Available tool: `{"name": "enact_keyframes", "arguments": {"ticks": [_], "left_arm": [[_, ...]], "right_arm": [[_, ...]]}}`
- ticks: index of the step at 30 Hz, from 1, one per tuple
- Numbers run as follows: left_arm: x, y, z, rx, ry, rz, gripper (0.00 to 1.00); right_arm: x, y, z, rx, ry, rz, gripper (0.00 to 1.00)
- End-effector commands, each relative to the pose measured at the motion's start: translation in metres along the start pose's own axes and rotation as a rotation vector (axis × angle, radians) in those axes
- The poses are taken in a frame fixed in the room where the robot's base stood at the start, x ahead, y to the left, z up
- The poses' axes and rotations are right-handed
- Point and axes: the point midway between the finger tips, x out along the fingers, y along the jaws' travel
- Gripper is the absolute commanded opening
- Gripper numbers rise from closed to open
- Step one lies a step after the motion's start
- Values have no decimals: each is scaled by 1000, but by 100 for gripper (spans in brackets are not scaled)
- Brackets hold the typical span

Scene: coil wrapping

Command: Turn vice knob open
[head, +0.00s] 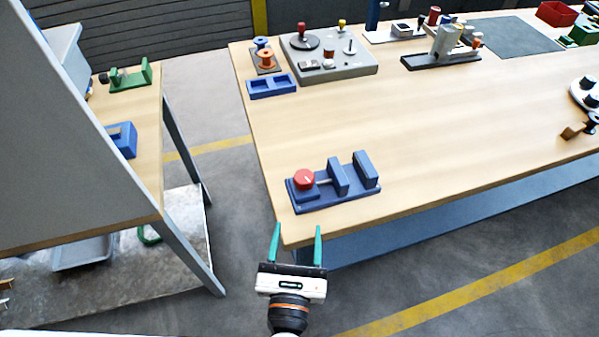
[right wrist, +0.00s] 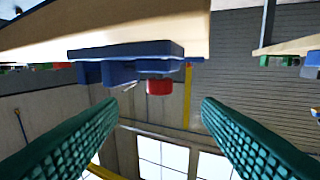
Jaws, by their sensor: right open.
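A blue vice (head: 335,187) stands near the front left corner of the wooden table. Its red knob (head: 303,179) is at the vice's left end, with two upright blue jaws to the right that stand apart. My right gripper (head: 297,232) is open and empty, with green fingers, just off the table's front edge and in front of the knob, apart from it. In the right wrist view the picture is upside down; the red knob (right wrist: 159,87) and the vice (right wrist: 125,50) show beyond and between the open fingers. My left gripper is not in view.
The table (head: 420,130) is clear behind and right of the vice. A blue tray (head: 272,91) and a grey board (head: 345,68) with spools stand at the back left. A second bench (head: 150,110) is to the left, across a floor gap.

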Motion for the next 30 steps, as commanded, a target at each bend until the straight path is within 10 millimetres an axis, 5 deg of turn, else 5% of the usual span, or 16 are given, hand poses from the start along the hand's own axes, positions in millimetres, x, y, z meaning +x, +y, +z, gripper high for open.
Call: {"name": "enact_keyframes", "arguments": {"ticks": [5, 19, 30], "left_arm": [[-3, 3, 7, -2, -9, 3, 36], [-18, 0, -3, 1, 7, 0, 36], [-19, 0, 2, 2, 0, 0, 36]], "right_arm": [[14, 0, -5, -8, 11, 2, 59], [101, 0, -4, -8, 8, 2, 59], [119, 0, -3, -5, 5, 0, 59]]}}
